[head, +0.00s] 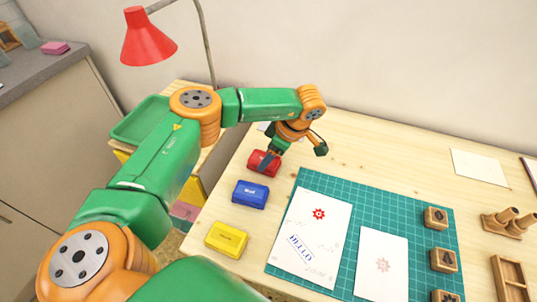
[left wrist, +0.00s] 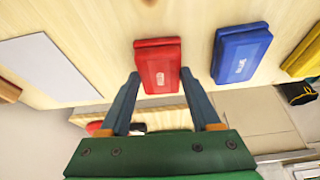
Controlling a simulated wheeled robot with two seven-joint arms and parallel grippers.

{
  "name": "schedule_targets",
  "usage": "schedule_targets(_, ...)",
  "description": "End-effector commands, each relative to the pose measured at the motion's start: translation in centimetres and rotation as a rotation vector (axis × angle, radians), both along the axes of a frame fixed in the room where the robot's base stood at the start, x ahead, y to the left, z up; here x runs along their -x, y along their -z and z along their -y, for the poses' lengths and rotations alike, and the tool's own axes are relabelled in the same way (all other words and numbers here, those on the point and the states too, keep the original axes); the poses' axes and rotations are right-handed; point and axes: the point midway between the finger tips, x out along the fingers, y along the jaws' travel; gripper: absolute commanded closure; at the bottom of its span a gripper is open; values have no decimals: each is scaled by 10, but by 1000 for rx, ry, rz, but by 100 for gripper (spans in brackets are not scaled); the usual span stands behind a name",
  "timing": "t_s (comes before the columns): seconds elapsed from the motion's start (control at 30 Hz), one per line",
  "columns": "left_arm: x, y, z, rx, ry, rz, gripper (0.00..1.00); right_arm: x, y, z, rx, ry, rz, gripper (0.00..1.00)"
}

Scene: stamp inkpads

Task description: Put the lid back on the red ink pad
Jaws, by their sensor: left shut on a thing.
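The red ink pad (head: 264,163) is at the far left of the wooden desk, partly hidden by my left gripper (head: 268,158). In the left wrist view its red lid (left wrist: 158,72), with a pale label, lies between the fingertips of my left gripper (left wrist: 160,76). The fingers are shut on the lid's two sides. Lid and pad look like one block, with the lid over the pad; I cannot tell whether a small gap is left between them. My right gripper is not in view.
A blue ink pad (head: 250,194) and a yellow ink pad (head: 227,239) stand in a row nearer to me. A green cutting mat (head: 345,200) with stamped paper (head: 310,230) lies to the right, with wooden stamps (head: 436,218) along its right side. A red lamp (head: 148,40) stands behind.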

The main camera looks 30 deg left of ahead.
Motion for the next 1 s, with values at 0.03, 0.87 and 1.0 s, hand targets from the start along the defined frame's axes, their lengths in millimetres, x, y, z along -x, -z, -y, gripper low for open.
schedule_targets(0.03, 0, 0, 0, 0, 0, 0, 96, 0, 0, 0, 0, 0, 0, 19)
schedule_targets(0.87, 0, 1, 0, 0, 0, 0, 0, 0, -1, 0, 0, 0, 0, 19)
schedule_targets(1.0, 0, 0, 0, 0, 0, 0, 0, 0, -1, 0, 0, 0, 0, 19)
